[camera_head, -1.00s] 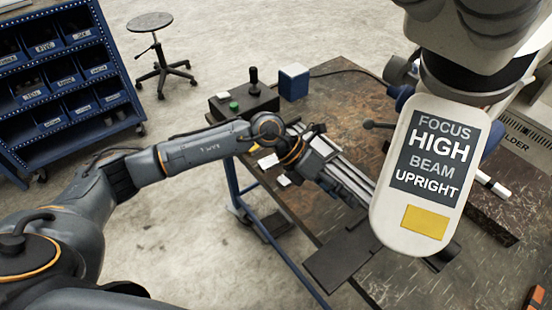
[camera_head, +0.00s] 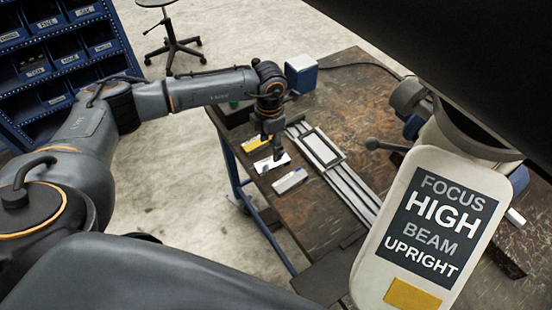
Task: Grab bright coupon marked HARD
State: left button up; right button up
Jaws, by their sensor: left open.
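Three small coupons lie near the left edge of the table: a yellow one (camera_head: 256,143), a white one (camera_head: 264,166) partly behind my gripper, and another pale one (camera_head: 291,180) nearer the front. Any lettering on them is too small to read, so I cannot tell which is marked HARD. My left gripper (camera_head: 277,155) points down over the middle white coupon, its fingers open. I cannot tell whether the fingertips touch the coupon. My right gripper is not in view.
Metal rails with a frame (camera_head: 322,149) lie right of the coupons on the worn table (camera_head: 345,95). A blue box (camera_head: 301,73) stands behind. A microscope arm panel (camera_head: 432,225) reading FOCUS HIGH BEAM UPRIGHT hangs at right. A blue bin rack (camera_head: 60,60) stands at left.

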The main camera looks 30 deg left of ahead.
aim_at(272, 162)
pick_arm(q)
jog(key=f, duration=0.1)
jog(key=f+p, duration=0.1)
jog(key=f, duration=0.2)
jog(key=shift+w+f+p, duration=0.3)
jog(key=shift+f+p, duration=0.05)
notch_tip(272, 162, down, 3)
jog(key=shift+w+r+p, duration=0.1)
jog(key=shift+r+p, duration=0.1)
jog(key=shift+p, duration=0.15)
jog(key=shift+f, duration=0.45)
jog(key=c, duration=1.1)
grip_shut()
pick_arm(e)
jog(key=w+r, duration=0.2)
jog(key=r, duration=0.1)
